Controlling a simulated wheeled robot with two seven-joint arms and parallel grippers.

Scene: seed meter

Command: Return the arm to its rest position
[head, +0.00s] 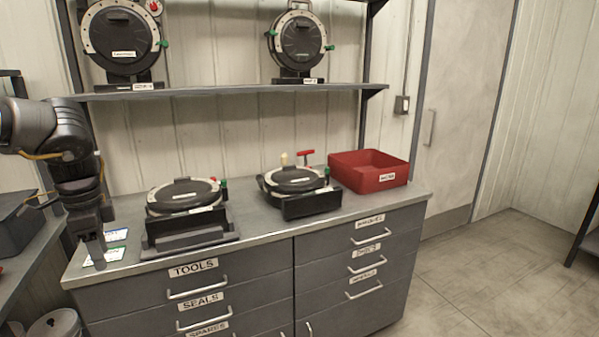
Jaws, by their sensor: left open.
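My left arm comes in from the left edge of the head view and bends down. Its gripper (95,249) points downward over the left end of the grey cabinet top (262,232), beside two small cards, one with a blue band (116,235) and one with a green band (112,254). I see nothing held in it. The fingertips overlap the counter's left end in the picture; I cannot tell whether they touch it. My right gripper is out of the picture.
Two round black meters, a left one (184,193) and a right one (293,178), sit on the counter. A red bin (369,171) stands at its right end. A shelf (230,91) above holds two more meters.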

